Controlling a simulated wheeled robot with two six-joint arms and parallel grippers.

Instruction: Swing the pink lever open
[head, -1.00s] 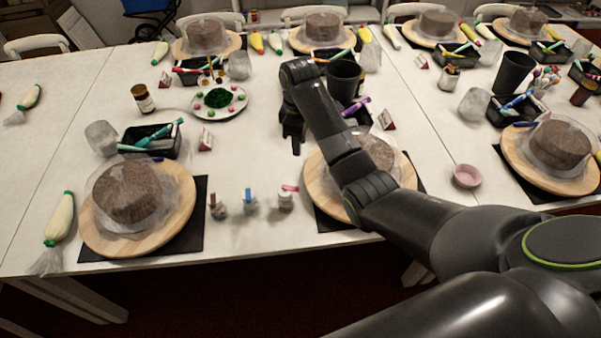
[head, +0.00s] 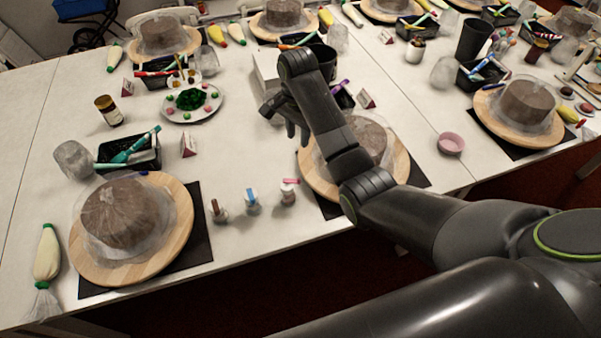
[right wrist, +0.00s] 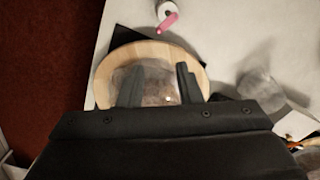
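Three small bottles stand in a row near the table's front edge in the head view. The right one (head: 288,196) carries the pink lever (head: 291,181); the others have a brown (head: 214,204) and a blue (head: 249,193) top. The pink lever also shows at the top of the right wrist view (right wrist: 168,15). My right gripper (head: 287,126) is above the table, behind the bottles and apart from them. In the right wrist view its two fingers (right wrist: 160,82) are spread with nothing held between them; a wrapped cake lies beyond them. My left gripper is not in view.
A wrapped cake on a round board (head: 178,243) stands left of the bottles. Another board (head: 316,182) with a cake is to their right, partly hidden by my right arm. A plate of candies (head: 205,112) and a black tray (head: 150,158) are farther back.

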